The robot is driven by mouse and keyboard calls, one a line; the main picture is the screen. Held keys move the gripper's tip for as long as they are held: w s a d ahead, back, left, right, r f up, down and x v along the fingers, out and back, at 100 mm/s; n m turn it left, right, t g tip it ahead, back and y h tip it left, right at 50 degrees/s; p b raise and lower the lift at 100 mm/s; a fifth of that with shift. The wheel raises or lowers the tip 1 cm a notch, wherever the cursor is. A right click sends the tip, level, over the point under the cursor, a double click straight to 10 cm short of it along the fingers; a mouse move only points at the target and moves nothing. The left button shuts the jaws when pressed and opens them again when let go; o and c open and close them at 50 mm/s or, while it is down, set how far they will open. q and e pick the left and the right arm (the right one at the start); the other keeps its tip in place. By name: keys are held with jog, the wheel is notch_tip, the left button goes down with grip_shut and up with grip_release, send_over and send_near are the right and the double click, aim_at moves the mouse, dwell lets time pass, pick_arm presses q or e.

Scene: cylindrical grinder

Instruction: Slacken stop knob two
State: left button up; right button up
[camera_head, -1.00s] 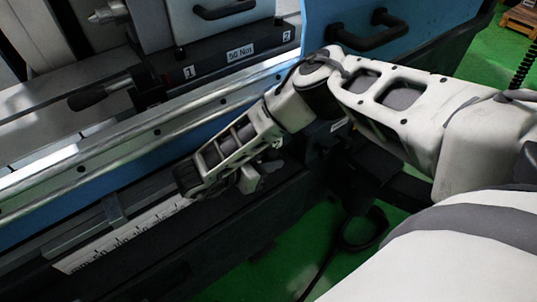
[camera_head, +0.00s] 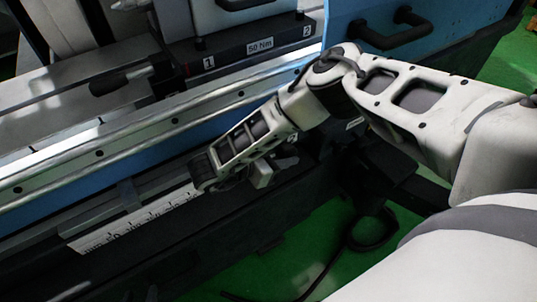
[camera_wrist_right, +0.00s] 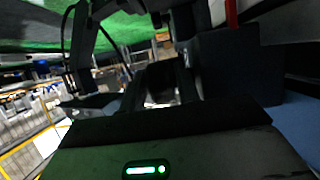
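My right arm comes in from the right in the head view and reaches down to the front rail of the grinder. My right gripper (camera_head: 203,172) is at the rail, just above the right end of the ruler scale (camera_head: 135,220). Its fingertips are hard to make out, so I cannot tell whether it is shut on anything. A small pale grey part (camera_head: 262,172) shows just right of the gripper; I cannot tell whether it is a knob. No stop knob can be identified for certain. The right wrist view shows dark finger-like shapes, too dim to read. My left gripper is not in view.
A black block (camera_head: 235,52) labelled 1, 50 Nm and 2 stands on the table above a long metal rail (camera_head: 100,153). A black lever (camera_head: 120,80) lies left of it. A black handle (camera_head: 395,35) is on the blue housing.

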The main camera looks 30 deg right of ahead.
jog(key=shift+a, duration=0.1)
jog(key=b+v, duration=0.1)
jog(key=v, duration=1.4)
jog(key=shift+a+r, duration=0.15)
jog(key=shift+a, duration=0.2)
